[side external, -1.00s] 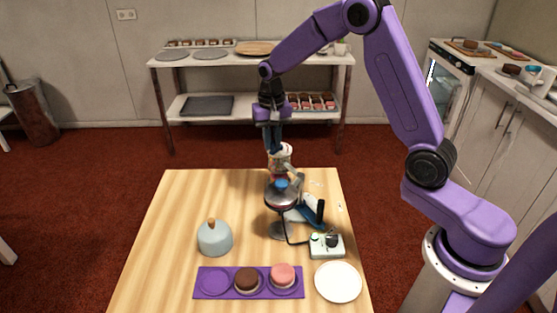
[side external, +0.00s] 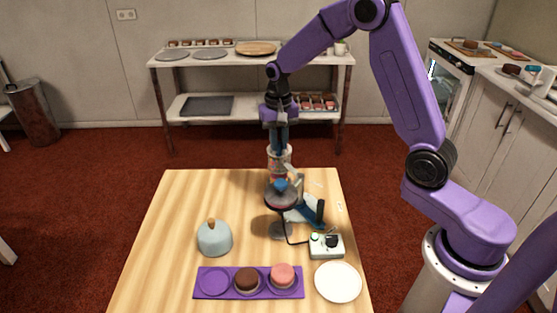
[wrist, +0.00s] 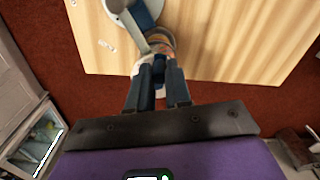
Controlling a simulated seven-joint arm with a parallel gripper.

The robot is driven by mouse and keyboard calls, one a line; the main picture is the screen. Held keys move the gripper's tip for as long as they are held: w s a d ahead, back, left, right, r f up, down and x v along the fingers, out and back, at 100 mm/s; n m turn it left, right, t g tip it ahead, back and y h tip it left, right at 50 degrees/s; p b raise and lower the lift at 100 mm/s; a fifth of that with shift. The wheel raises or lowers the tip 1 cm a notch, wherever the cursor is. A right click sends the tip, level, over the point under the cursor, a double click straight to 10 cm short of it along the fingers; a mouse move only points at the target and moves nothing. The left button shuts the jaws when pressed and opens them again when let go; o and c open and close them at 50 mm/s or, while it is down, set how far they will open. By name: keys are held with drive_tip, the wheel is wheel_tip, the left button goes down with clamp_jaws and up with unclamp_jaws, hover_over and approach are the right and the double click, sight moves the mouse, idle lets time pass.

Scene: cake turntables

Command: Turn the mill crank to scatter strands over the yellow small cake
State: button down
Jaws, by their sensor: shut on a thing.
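My gripper (side external: 279,147) is shut at the top of the pale, cylinder-like mill (side external: 280,160) at the back of the table. In the wrist view its fingertips (wrist: 158,70) close around a small blue part, which looks like the crank handle; the rest of the crank is hard to make out. Below the mill is a round turntable (side external: 281,200) with a dark red and grey top and a small blue piece (side external: 281,185) above it. I cannot make out a yellow cake; it may be hidden by the mill and turntable.
A purple tray (side external: 204,294) holds a chocolate cake (side external: 247,278) and a pink cake (side external: 283,274), with its left place empty. A light blue dome (side external: 214,240), a white plate (side external: 338,282) and a wired control box (side external: 327,246) stand nearby. The table's left side is clear.

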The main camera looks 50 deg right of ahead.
sight(288, 150)
drive_tip(key=shift+s+d, duration=0.25)
drive_tip(key=shift+d, duration=0.45)
drive_tip(key=shift+s+d+r, duration=0.1)
drive_tip(key=shift+d, duration=0.45)
drive_tip(key=shift+d, duration=0.6)
drive_tip(key=shift+w, duration=0.2)
